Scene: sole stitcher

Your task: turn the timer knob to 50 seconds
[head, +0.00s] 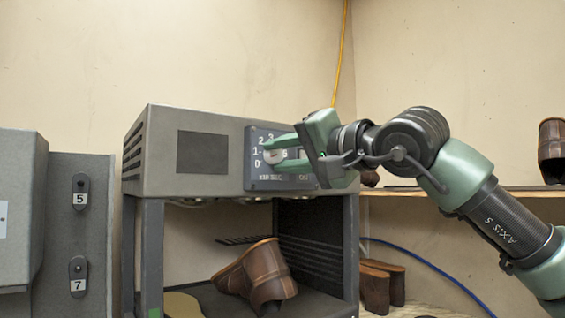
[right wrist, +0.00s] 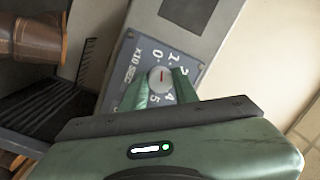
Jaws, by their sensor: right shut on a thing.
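The timer knob (head: 272,157) is a small pale round knob on a dark dial plate (head: 253,182) at the right of a grey machine's front. Numbers from 0 to 5 ring it, and "X10 SEC" is printed on the plate. My right gripper (head: 275,151) is shut on the knob, with one green finger on each side. In the right wrist view the knob (right wrist: 160,80) sits between the fingertips and shows a short red mark. I cannot tell exactly which number the mark points at. The fingers hide part of the dial. My left gripper is not in view.
The grey machine (head: 160,165) has an open bay below with a brown boot (head: 262,274) inside. A grey panel (head: 95,200) with tags 5 and 7 stands left. A wooden shelf (head: 400,206) lies behind my right arm, with brown pieces (head: 375,286) below it.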

